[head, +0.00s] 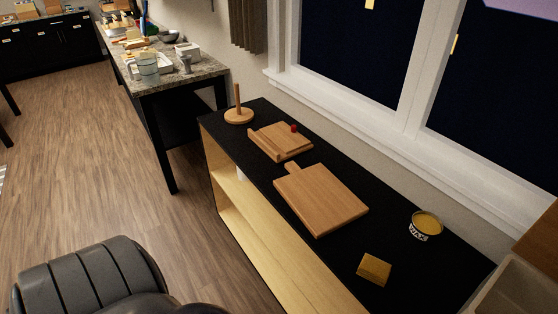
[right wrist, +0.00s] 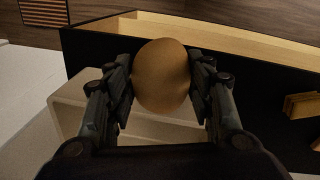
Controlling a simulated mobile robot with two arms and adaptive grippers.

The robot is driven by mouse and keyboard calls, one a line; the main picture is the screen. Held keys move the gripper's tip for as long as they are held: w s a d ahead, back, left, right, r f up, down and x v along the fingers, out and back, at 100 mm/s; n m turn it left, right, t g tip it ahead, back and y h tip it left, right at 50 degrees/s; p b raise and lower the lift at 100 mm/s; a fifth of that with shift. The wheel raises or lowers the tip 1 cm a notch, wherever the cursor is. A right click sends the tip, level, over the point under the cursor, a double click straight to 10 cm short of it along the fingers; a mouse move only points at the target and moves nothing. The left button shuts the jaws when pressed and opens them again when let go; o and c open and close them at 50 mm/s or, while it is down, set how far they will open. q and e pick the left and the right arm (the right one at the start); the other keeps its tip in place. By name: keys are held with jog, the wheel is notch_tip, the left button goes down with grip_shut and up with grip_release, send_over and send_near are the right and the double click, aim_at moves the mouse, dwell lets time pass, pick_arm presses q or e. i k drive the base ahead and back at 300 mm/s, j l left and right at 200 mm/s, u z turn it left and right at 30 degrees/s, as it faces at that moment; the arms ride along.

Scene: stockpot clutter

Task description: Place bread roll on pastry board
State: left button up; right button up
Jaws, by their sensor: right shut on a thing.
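The bread roll (right wrist: 162,76), brown and rounded, is held between the two fingers of my right gripper (right wrist: 162,85) in the right wrist view. It is clear of the black counter. Two wooden boards lie on the black counter in the head view. The nearer is a flat board with a short handle (head: 322,200); the farther is a board with a raised strip along one edge (head: 281,142). I cannot tell for certain which is the pastry board. Neither gripper shows in the head view.
The black counter (head: 340,258) also holds a wooden upright holder (head: 239,115), a small red item (head: 294,128) at the farther board, a wax tin (head: 426,226) and a yellowish block (head: 374,269). A pale bin (head: 515,290) stands at the right. The flat board's top is bare.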

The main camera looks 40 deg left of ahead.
aim_at(314, 189)
jog(key=i+j+u, duration=0.1)
jog(key=j+u, duration=0.15)
jog(key=i+j+u, duration=0.1)
jog(key=j+u, duration=0.15)
jog(key=j, duration=0.15)
jog(key=i+j+u, duration=0.25)
jog(key=i+j, duration=0.1)
jog(key=j, duration=0.25)
jog(key=i+j, duration=0.15)
jog(key=j, duration=0.2)
